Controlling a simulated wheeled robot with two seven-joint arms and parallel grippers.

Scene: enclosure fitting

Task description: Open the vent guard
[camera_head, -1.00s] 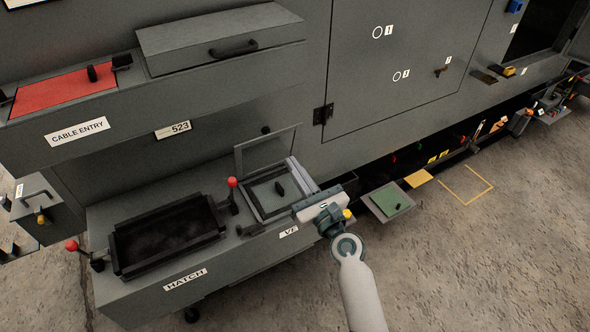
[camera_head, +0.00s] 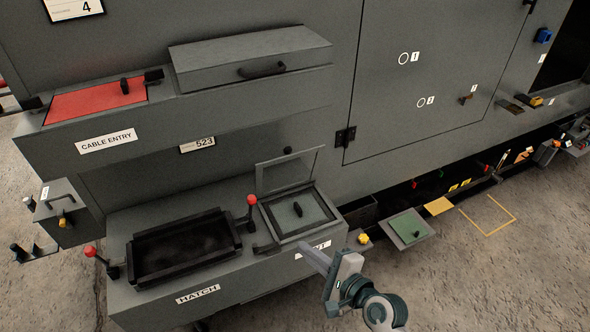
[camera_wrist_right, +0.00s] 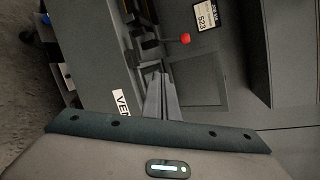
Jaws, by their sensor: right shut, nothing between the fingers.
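The vent guard (camera_head: 290,170) is a thin, see-through framed flap. It stands raised along the back edge of the vent opening, and also shows in the right wrist view (camera_wrist_right: 204,82). Below it, the vent's square frame (camera_head: 266,225) surrounds a grey panel (camera_head: 312,206) with a black knob (camera_head: 298,209). My right gripper (camera_head: 308,252) is shut and empty. It is in front of the vent, by the partly covered VENT label (camera_head: 324,246), apart from the guard. Its fingers (camera_wrist_right: 158,88) show in the wrist view. My left gripper is not in view.
Left of the vent are a black hatch tray (camera_head: 180,248) and a red-knobbed lever (camera_head: 251,208). A yellow knob (camera_head: 363,239) and green-topped plate (camera_head: 408,228) lie to the right. The floor (camera_head: 480,280) at front right is clear.

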